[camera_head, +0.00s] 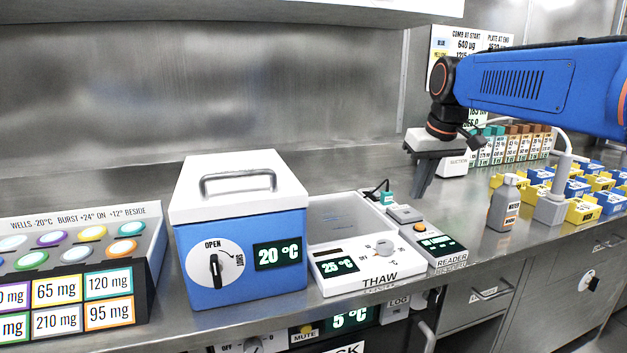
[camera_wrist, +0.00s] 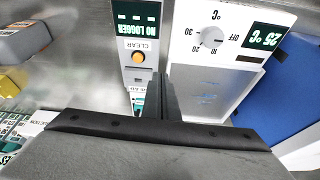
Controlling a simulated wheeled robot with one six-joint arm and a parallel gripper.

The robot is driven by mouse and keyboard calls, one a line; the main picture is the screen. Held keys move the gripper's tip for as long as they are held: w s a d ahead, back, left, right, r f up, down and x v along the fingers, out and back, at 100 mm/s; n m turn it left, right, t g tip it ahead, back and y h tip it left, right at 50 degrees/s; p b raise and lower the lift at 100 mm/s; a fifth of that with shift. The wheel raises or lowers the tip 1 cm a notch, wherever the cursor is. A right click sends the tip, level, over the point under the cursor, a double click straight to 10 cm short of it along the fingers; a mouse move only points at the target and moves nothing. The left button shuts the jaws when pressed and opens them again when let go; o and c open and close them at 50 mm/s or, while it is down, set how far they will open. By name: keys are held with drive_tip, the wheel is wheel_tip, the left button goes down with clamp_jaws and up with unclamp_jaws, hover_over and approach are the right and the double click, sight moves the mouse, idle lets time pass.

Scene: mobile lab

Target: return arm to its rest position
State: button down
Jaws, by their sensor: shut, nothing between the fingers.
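My arm (camera_head: 540,88) is blue and reaches in from the right in the head view. My gripper (camera_head: 421,190) points down above the bench, over the area behind the reader (camera_head: 440,247). Its fingers are together with nothing between them. In the wrist view the shut fingers of my gripper (camera_wrist: 160,95) show between the reader (camera_wrist: 137,60) and the thaw unit (camera_wrist: 205,75). The wrist view shows "NO LOGGER" and a "CLEAR" button on the reader. I cannot tell the exact height of the fingertips above the bench.
The thaw unit (camera_head: 368,270) reads 25 °C. A blue box (camera_head: 240,245) with a white handled lid reads 20 °C. A grey bottle (camera_head: 503,205) stands right of my gripper, near a pale stand (camera_head: 552,208) and several blue and yellow blocks (camera_head: 583,211). Labelled boxes (camera_head: 515,143) line the back.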

drive_tip(key=s+d+f+m, duration=0.1)
drive_tip(key=s+d+f, duration=0.1)
drive_tip(key=s+f, duration=0.8)
drive_tip(key=s+d+f+m+t+h, duration=0.1)
drive_tip(key=s+d+f, duration=0.1)
drive_tip(key=s+f, duration=0.9)
drive_tip(key=s, duration=0.8)
drive_tip(key=shift+s+d+f+m, duration=0.15)
drive_tip(key=shift+s+f+m, duration=0.05)
drive_tip(key=shift+m, duration=0.2)
